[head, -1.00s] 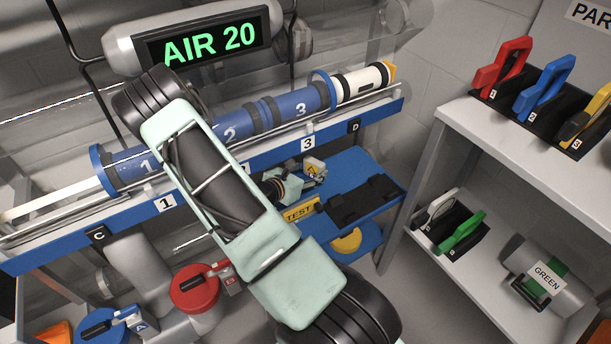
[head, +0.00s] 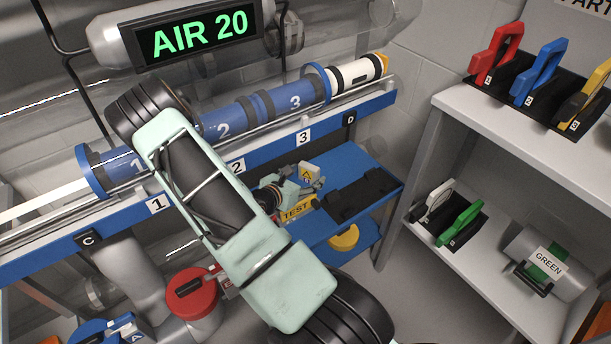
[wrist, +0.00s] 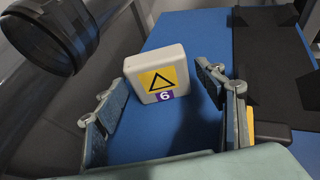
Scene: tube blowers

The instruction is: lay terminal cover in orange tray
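The terminal cover looks to be a white block with a yellow warning triangle and a purple 6 label (wrist: 158,72). It stands on a blue shelf and also shows small in the head view (head: 309,173). My gripper (wrist: 165,84) is open, with one finger to the left of the cover and one to the right. The cover is between and slightly beyond the fingertips, with gaps visible on both sides. An orange patch (head: 599,325) is cut off at the lower right edge of the head view; I cannot tell whether it is the orange tray.
A black holder (wrist: 270,65) lies right of the cover on the blue shelf (head: 345,160). A dark cylinder (wrist: 50,35) is close at the upper left in the wrist view. The blue tube rail (head: 270,155) runs above. A white shelf unit (head: 470,130) stands right.

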